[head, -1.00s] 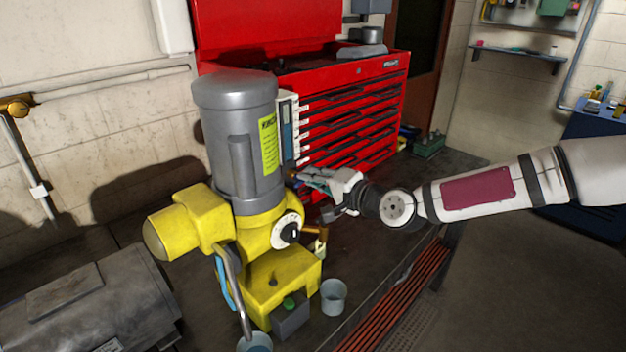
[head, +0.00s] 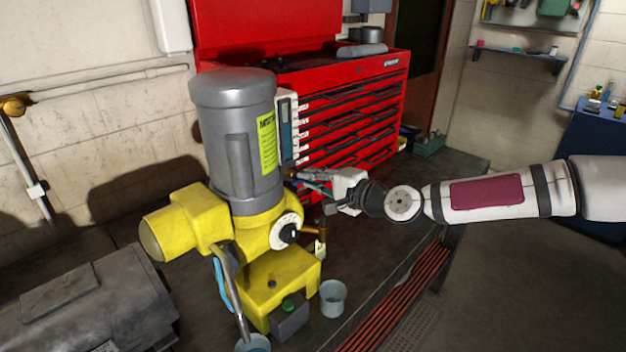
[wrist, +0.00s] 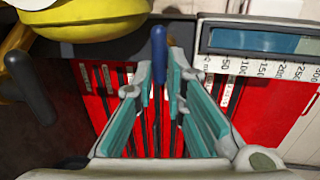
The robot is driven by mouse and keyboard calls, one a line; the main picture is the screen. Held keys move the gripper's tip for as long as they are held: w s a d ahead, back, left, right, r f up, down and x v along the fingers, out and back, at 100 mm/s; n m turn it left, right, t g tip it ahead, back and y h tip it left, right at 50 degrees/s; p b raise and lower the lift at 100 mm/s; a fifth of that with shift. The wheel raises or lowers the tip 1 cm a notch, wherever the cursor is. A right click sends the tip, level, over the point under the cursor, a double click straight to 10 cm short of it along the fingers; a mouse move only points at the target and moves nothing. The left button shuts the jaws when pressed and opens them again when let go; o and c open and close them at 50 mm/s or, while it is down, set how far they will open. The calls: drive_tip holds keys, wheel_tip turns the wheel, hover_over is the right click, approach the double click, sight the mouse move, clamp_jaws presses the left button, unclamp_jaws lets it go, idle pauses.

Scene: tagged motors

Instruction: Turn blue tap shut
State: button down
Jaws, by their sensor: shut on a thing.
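The blue tap handle (wrist: 159,50) is a slim blue lever. In the wrist view it stands roughly upright between my gripper's (wrist: 160,78) two teal-lined fingers, which are closed on it. In the head view my gripper (head: 308,181) reaches in from the right, just beside the grey and yellow motor (head: 232,140). The tap itself is too small and too covered by the fingers to make out clearly there.
A white gauge panel (wrist: 258,42) with a blue column is right of the fingers in the wrist view. A red tool chest (head: 350,110) stands behind. A grey cup (head: 333,298) and a black-and-white dial (head: 288,233) are below my gripper. The floor at right is open.

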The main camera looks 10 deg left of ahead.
drive_tip(key=c, duration=1.7)
unclamp_jaws()
drive_tip(key=shift+f, duration=0.1)
drive_tip(key=shift+o, duration=0.2)
drive_tip(key=v, duration=1.2)
